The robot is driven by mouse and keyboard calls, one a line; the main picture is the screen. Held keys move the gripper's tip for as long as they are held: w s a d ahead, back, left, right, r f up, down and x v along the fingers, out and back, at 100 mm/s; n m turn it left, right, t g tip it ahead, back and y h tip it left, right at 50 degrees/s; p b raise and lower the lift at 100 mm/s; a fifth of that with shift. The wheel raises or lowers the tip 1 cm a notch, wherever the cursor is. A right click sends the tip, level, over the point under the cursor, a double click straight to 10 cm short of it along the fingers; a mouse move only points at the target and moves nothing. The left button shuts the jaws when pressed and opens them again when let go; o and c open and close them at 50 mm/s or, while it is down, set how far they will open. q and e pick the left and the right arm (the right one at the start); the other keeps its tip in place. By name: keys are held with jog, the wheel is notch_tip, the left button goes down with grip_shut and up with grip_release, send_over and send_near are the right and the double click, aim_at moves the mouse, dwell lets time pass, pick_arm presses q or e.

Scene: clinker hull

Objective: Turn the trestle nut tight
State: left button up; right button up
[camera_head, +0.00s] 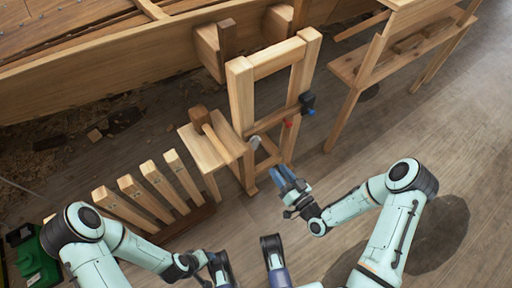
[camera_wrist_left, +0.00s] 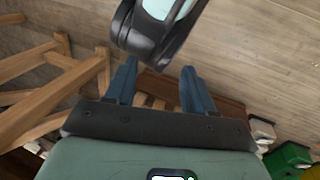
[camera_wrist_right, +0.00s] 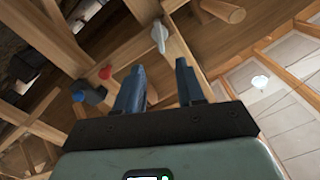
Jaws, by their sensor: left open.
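The wooden trestle (camera_head: 242,95) stands upright near the middle of the head view, beside the hull. A pale grey, wing-shaped nut (camera_head: 254,142) sits low on its near side. It shows larger in the right wrist view (camera_wrist_right: 159,36), just beyond the fingertips. A red part (camera_head: 288,122) and a blue-and-black part (camera_head: 307,103) sit on the trestle to the right of the nut. My right gripper (camera_head: 283,174) is open and empty in front of the trestle; its fingers (camera_wrist_right: 160,66) stay apart from the nut. My left gripper (camera_wrist_left: 158,68) is open and empty, away from the trestle.
The planked hull (camera_head: 110,65) runs along the back. A rack of upright wooden slats (camera_head: 150,198) stands left of the trestle, and a green box (camera_head: 35,262) lies at far left. A wooden bench (camera_head: 350,68) stands at right. The floor at right is mostly clear.

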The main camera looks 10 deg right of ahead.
aim_at(255, 141)
pick_arm(q)
jog(key=w+f+b, duration=0.1)
jog(key=w+a+f, duration=0.1)
jog(key=shift+w+a+t+y+b, duration=0.15)
jog(key=shift+w+t+y+b, duration=0.15)
jog(key=shift+w+t+b, duration=0.1)
pick_arm(e)
jog(key=x, duration=1.3)
jog(key=shift+d, duration=0.1)
jog(key=c, duration=0.7)
